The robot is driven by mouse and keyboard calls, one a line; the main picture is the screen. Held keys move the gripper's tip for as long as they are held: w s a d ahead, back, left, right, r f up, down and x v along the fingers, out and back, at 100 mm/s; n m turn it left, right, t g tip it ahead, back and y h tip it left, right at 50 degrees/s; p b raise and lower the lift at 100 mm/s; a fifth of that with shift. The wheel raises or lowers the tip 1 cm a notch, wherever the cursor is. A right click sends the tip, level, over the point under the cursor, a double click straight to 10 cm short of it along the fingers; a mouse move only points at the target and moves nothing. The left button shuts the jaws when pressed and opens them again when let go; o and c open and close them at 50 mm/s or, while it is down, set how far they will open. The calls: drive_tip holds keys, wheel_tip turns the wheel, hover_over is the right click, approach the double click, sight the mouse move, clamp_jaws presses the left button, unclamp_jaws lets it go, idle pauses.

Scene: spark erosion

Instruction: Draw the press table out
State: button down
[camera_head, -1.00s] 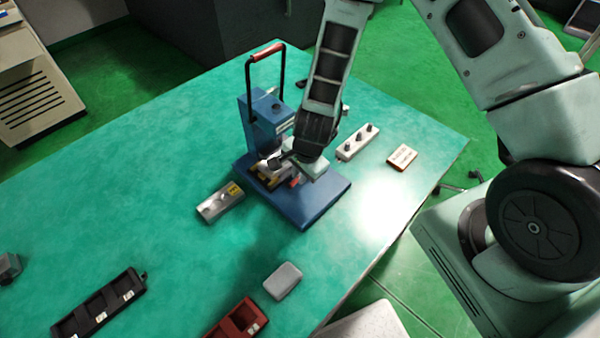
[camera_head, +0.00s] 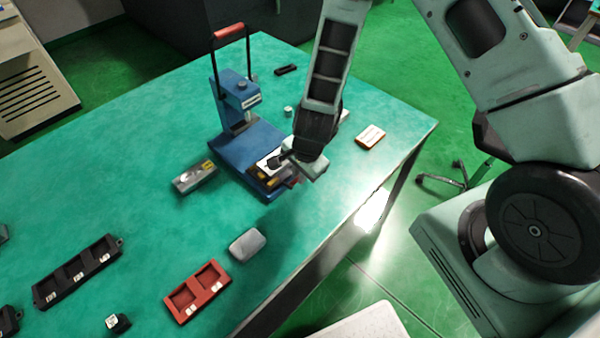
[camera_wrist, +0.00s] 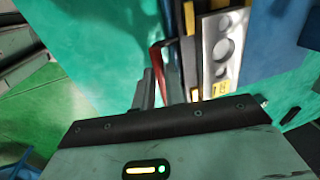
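The blue press (camera_head: 236,92) with a tall red-topped lever stands on the green worktop. Its press table (camera_head: 268,167), a small carriage with grey plates and yellow parts, sits at the front right end of the blue base, clear of the press head. A red handle (camera_wrist: 156,55) on it shows in the wrist view, between the fingers. My gripper (camera_head: 290,167) is at the table's outer end, and in the wrist view its two fingers (camera_wrist: 161,88) are close together around the handle. The fingertips are partly hidden by my wrist in the head view.
A silver block with a yellow label (camera_head: 195,177) lies left of the press. A grey rounded block (camera_head: 247,244), a red tray (camera_head: 197,291) and a black tray (camera_head: 78,272) lie in front. A white-and-red box (camera_head: 370,137) lies right, near the worktop edge.

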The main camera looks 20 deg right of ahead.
drive_tip(key=c, duration=1.5)
unclamp_jaws()
drive_tip(key=shift+o, duration=0.2)
drive_tip(key=s+d+r+p, duration=0.1)
drive_tip(key=s+r+p, duration=0.2)
drive_tip(key=r, duration=1.4)
drive_tip(key=shift+d, duration=0.15)
drive_tip(key=s+a+r+n+y+b, duration=0.2)
drive_tip(key=s+a+r+n, duration=0.2)
drive_tip(key=a+n, duration=0.15)
drive_tip(key=s+a+r+n+g+h+b, duration=0.1)
drive_tip(key=s+r+n, duration=0.5)
drive_tip(key=s+n, duration=0.8)
drive_tip(key=shift+s+n+g+h+b, duration=0.25)
drive_tip(key=shift+n+g+h+b, duration=0.3)
drive_tip(key=shift+n+b, duration=0.4)
